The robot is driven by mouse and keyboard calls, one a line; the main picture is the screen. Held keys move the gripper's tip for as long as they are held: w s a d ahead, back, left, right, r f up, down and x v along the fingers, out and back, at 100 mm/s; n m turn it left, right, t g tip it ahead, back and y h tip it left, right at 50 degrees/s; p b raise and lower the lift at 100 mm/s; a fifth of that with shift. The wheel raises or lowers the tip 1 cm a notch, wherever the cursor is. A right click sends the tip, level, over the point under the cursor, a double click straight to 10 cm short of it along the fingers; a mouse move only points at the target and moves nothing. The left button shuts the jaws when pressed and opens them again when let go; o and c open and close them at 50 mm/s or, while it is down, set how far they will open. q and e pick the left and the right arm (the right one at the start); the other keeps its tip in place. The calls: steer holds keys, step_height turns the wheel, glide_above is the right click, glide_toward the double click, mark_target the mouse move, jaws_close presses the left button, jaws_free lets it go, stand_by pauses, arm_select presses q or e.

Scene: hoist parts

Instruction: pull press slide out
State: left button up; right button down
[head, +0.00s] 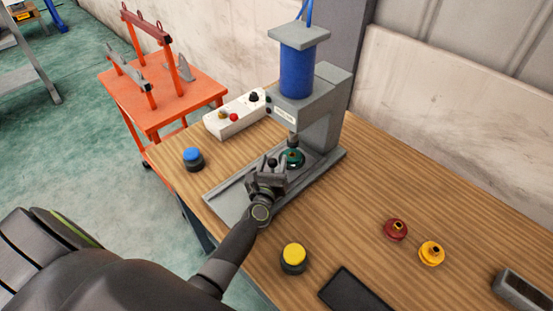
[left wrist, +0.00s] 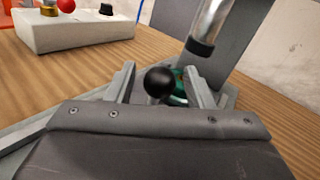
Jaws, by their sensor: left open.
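The press (head: 318,112) stands on the wooden table, with a blue cylinder on top and its ram pointing down. Under the ram, a green round part (head: 292,158) sits at the slide's place on the grey base (head: 228,196). A black ball knob (head: 271,162) is at the front of the slide; it also shows in the left wrist view (left wrist: 159,82). My left gripper (head: 267,172) is open, with its two fingers (left wrist: 162,86) on either side of the knob and visible gaps. My gripper hides much of the slide. My right gripper is not in view.
A white control box (head: 236,115) lies left of the press. A blue-topped button (head: 193,159) and a yellow-topped one (head: 294,257) flank the base. A red part (head: 395,230), a yellow part (head: 431,253) and a dark tray (head: 352,292) lie to the right. An orange cart (head: 185,95) stands behind.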

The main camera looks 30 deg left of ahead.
arm_select(q)
steer(key=shift+s, duration=0.1)
jaws_close()
steer(key=shift+s+a, duration=0.25)
steer(key=shift+s, duration=0.35)
steer(key=s+a+b, duration=0.1)
steer(key=s, duration=0.3)
steer(key=s+a, duration=0.2)
steer(key=s, duration=0.3)
steer(key=s+a+b, duration=0.1)
steer(key=s, duration=0.3)
steer(key=shift+s+a+b, duration=0.15)
steer(key=shift+a+b, duration=0.15)
steer(key=shift+b, duration=0.05)
steer(key=shift+s+a, duration=0.2)
steer(key=shift+s, duration=0.4)
jaws_free()
